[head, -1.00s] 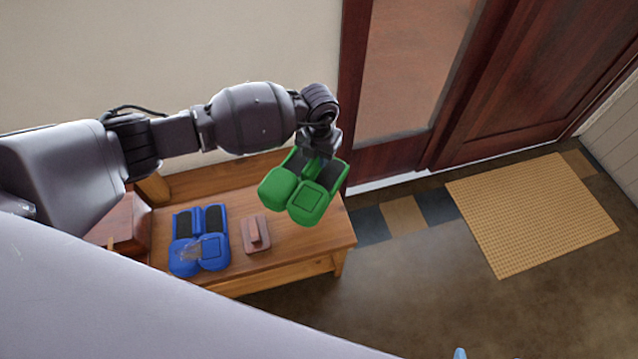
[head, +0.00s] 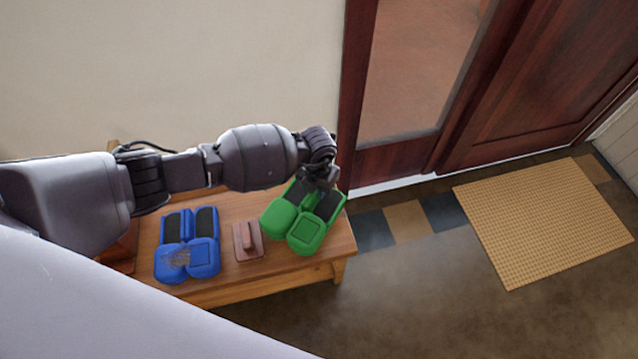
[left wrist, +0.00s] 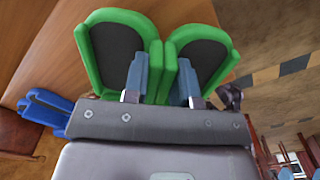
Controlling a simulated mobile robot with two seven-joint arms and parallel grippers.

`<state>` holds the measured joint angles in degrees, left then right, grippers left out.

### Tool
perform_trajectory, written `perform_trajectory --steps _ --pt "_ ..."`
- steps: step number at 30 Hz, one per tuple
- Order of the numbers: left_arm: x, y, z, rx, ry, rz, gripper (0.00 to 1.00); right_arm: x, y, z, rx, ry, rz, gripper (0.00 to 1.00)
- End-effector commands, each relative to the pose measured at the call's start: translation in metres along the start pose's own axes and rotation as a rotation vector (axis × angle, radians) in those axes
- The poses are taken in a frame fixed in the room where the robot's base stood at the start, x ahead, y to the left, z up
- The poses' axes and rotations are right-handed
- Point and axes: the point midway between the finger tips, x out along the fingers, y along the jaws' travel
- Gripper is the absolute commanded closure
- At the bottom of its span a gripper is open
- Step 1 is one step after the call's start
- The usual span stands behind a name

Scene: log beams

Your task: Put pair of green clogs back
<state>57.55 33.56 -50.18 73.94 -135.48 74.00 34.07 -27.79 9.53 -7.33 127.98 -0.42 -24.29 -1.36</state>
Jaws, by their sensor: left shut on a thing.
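The pair of green clogs (head: 303,222) is at the right end of the wooden bench (head: 205,291) in the head view, toes toward the camera. My left gripper (head: 318,180) comes down on the pair from behind and is shut on it. In the left wrist view the two fingers (left wrist: 162,85) of the left gripper grip the inner sides of the green clogs (left wrist: 120,50). Whether the soles touch the bench top, I cannot tell. My right gripper is not in view.
A pair of blue clogs (head: 188,245) sits on the bench to the left. A small brown block with a handle (head: 247,241) lies between the pairs. A tan mat (head: 545,222) lies on the floor by the dark red door (head: 530,95).

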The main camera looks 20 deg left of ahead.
Motion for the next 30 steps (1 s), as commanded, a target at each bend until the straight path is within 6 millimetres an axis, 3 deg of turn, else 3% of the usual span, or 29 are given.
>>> perform_trajectory --steps 7,19,20,24,30 --pt "-0.005 0.000 0.003 0.000 -0.007 0.001 1.00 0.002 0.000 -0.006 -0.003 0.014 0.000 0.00" --pt "0.006 0.000 0.002 0.000 -0.005 0.001 1.00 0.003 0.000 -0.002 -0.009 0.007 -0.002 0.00" --pt "0.006 0.001 0.002 0.000 -0.005 0.001 0.73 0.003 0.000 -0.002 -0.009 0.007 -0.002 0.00" --pt "0.006 0.001 0.002 0.000 -0.006 0.001 0.52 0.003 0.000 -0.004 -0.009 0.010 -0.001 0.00" --pt "0.006 0.001 0.002 0.000 -0.005 0.001 0.49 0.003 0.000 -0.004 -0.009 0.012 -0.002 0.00"
